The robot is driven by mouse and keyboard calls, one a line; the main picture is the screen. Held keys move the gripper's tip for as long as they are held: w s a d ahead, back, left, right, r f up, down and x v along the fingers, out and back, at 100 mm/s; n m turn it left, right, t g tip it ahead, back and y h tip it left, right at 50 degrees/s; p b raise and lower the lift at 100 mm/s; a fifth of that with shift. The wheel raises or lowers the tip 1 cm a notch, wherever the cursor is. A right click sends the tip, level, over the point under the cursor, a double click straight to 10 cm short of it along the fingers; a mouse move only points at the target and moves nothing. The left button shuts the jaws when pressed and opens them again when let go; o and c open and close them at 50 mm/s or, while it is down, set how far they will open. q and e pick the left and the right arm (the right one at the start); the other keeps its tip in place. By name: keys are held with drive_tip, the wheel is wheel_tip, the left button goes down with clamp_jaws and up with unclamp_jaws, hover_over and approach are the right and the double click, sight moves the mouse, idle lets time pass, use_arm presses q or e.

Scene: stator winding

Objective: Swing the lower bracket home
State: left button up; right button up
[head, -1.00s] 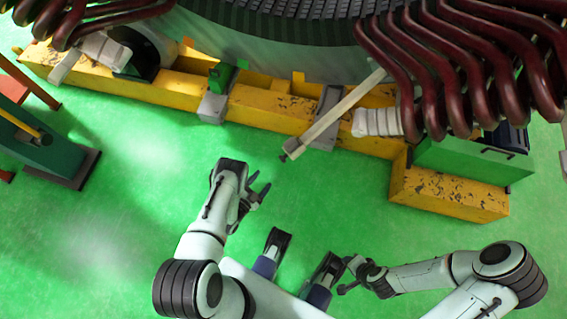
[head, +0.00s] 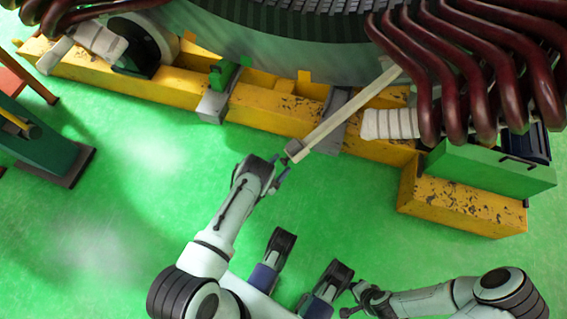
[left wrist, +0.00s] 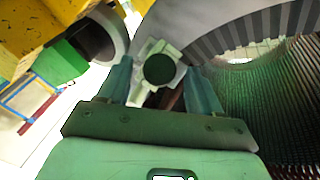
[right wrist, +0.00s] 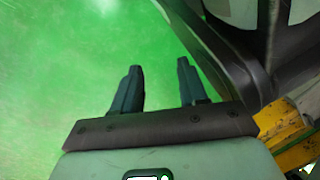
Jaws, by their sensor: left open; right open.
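The lower bracket (head: 345,118) is a long pale bar slanting from the stator down over the yellow base, with a dark fitting at its free lower end. My left gripper (head: 280,173) is open right beside that free end. In the left wrist view the open fingers of the left gripper (left wrist: 160,88) are on either side of the bracket's end, whose round dark knob (left wrist: 159,69) shows between and just beyond the fingertips. I cannot tell whether they touch it. My right gripper (right wrist: 155,85) is open and empty, low over the green floor; in the head view it is at the lower right.
The yellow base beam (head: 275,108) runs across under the grey stator (head: 285,45). Dark red coils (head: 470,70) hang at the right, above a green box (head: 490,170). A dark green stand (head: 45,150) is at the left. The green floor in front is open.

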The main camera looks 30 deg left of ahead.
use_arm(q)
drive_tip(key=shift+w+d, duration=0.15)
drive_tip(key=shift+w, duration=0.9)
use_arm(e)
drive_tip(key=shift+s+d+f+g, duration=0.1)
drive_tip(key=shift+s+f+g, duration=0.3)
drive_tip(key=shift+s, duration=0.3)
